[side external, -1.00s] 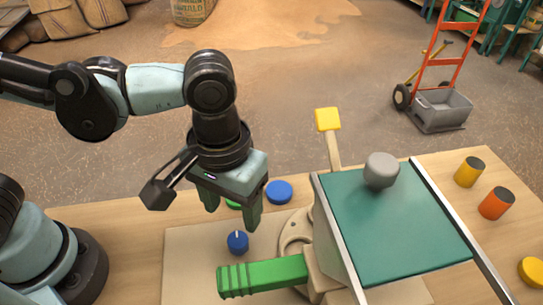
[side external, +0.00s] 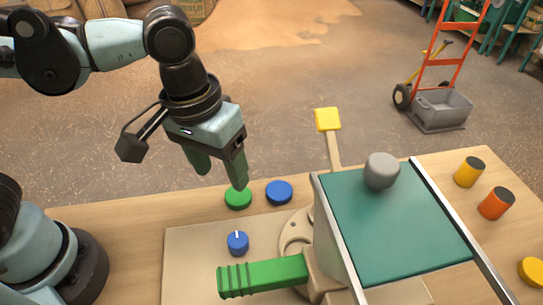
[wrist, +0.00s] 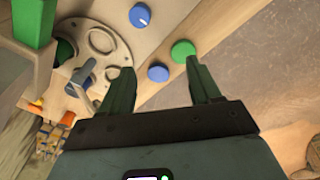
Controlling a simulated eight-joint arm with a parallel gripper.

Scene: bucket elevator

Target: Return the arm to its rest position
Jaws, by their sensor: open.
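My gripper (side external: 217,172) is open and empty, with its two green fingers apart. In the side view it hangs tilted above the back edge of the table, above and left of the green button (side external: 238,198). In the wrist view the fingers (wrist: 158,78) point toward the table, with bare wood and the blue button (wrist: 158,72) showing between them. The fingers touch nothing that I can see.
A blue knob (side external: 238,243) and a blue button (side external: 279,191) sit near the green button. A green handle (side external: 262,276), a yellow-tipped lever (side external: 328,120) and a teal-topped housing (side external: 400,235) stand to the right. Yellow (side external: 469,172) and orange (side external: 496,203) cylinders lie farther right.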

